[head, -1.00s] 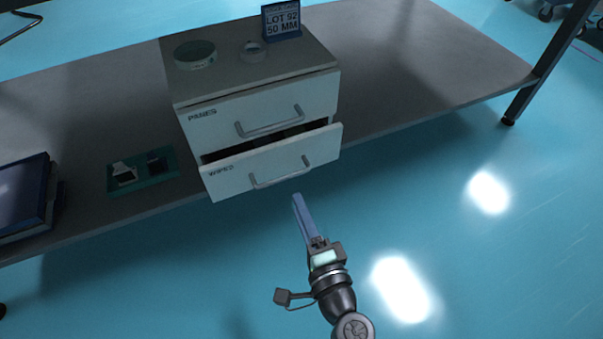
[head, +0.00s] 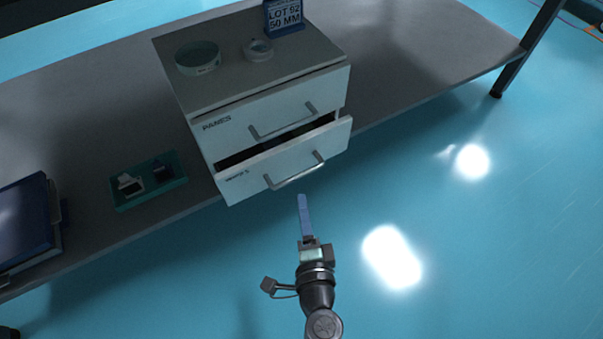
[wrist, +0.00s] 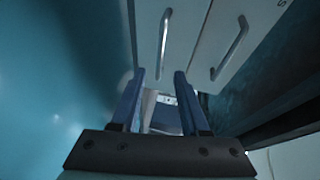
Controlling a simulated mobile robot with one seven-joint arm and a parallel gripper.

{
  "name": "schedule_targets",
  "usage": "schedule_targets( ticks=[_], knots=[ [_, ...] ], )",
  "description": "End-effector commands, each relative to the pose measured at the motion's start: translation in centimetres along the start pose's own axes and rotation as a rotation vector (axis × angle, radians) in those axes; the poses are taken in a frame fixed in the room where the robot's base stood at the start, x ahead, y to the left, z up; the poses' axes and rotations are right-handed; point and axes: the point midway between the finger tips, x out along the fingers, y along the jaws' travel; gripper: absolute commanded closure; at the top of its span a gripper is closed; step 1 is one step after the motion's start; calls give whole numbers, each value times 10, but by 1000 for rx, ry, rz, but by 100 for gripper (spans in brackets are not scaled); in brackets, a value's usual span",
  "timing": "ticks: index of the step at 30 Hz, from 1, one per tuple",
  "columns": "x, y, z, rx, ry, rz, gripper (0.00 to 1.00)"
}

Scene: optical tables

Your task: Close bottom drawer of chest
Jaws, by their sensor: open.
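The white chest (head: 245,65) stands on the grey lower shelf in the head view. Its top drawer (head: 275,108), labelled PANES, is shut. Its bottom drawer (head: 285,165) is pulled partly out, with a dark gap above its front, and bears a bar handle (head: 295,172). My gripper (head: 303,200) is just in front of and below the bottom drawer, apart from it in the head view. In the wrist view my gripper (wrist: 158,82) has its two blue fingers spread with nothing between them. The drawer fronts (wrist: 165,35) and handles show beyond the fingers there.
On the chest top are a round dish (head: 198,58), a small ring (head: 258,50) and a blue LOT sign (head: 284,16). A green tray (head: 150,185) with small parts and a blue case (head: 28,225) lie left on the shelf (head: 420,60). The floor in front is clear.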

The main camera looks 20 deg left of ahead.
Motion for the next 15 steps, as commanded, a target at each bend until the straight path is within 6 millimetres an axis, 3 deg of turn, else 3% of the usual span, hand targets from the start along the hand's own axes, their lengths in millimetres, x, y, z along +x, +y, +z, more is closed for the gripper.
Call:
schedule_targets(
  ticks=[9, 15],
  knots=[
    [65, 1, 0, 1, 0, -3, 55],
    [92, 1, 0, 1, 0, -1, 55]
  ],
)
